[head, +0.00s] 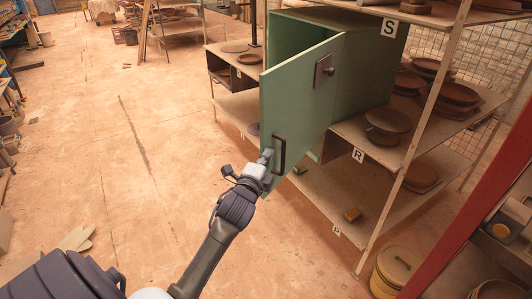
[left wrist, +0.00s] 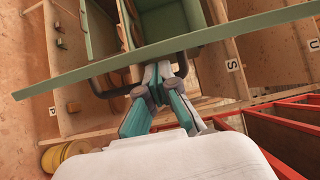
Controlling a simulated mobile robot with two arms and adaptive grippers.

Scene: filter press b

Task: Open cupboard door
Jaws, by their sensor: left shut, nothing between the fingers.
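The green cupboard (head: 362,95) stands on the shelf rack. Its door (head: 298,88) is swung partly open toward me, with a latch plate (head: 324,70) and a dark bar handle (head: 279,153) on its outer face. My left gripper (head: 266,158) is at the handle, beside the lower part of the door. In the left wrist view, the fingers (left wrist: 158,72) are shut with nothing between them, close against the handle (left wrist: 110,85) and under the door's edge (left wrist: 230,33). Whether they touch the handle is unclear. The cupboard's inside (left wrist: 170,22) shows beyond the door. My right gripper is out of view.
Shelves with brown plates (head: 388,120) lie right of and below the cupboard. A yellow bucket (head: 395,270) stands on the floor at lower right, next to a red frame (head: 480,190). The floor (head: 130,140) left of the door is clear.

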